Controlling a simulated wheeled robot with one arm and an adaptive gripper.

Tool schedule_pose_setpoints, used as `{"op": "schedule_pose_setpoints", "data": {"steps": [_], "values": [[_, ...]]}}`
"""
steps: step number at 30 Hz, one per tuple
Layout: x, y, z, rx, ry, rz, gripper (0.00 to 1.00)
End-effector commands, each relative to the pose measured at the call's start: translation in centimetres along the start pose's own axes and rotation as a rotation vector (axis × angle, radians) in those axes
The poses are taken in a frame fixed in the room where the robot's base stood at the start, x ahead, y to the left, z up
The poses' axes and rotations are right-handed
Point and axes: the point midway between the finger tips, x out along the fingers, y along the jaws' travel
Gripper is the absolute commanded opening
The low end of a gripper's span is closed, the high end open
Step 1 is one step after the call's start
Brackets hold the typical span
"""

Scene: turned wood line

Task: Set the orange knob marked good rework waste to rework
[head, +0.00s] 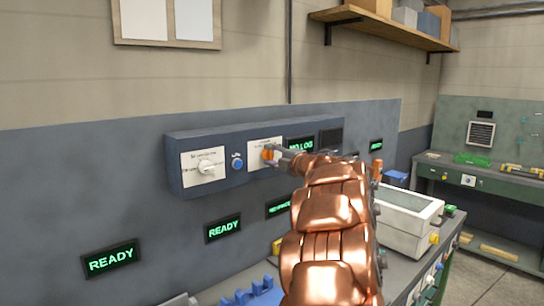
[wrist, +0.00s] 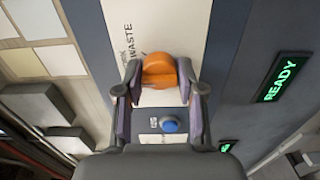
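The orange knob (head: 268,154) sits on a white label plate on the right part of the grey wall panel. In the wrist view the orange knob (wrist: 159,70) is between my fingertips, with a finger close against each side. My gripper (wrist: 159,78) appears shut on it; in the head view my gripper (head: 277,156) reaches it from the right. The word WASTE shows on the plate beside the knob in the wrist view; the other markings are partly hidden or too small. I cannot tell which marking the knob points to.
On the same panel are a white knob (head: 207,167) on another plate and a blue button (head: 237,162). Green READY displays (head: 111,259) hang below. A white box-shaped device (head: 408,215) stands on the bench at right. A shelf (head: 385,28) is above.

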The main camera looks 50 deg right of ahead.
Motion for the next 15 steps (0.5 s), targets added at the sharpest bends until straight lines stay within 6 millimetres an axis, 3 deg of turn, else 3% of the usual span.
{"op": "schedule_pose_setpoints", "data": {"steps": [6,15], "values": [[0.01,0.01,-0.03,0.000,0.001,0.000,0.62],[-0.08,0.04,-0.04,-0.001,0.001,0.000,0.62]]}}
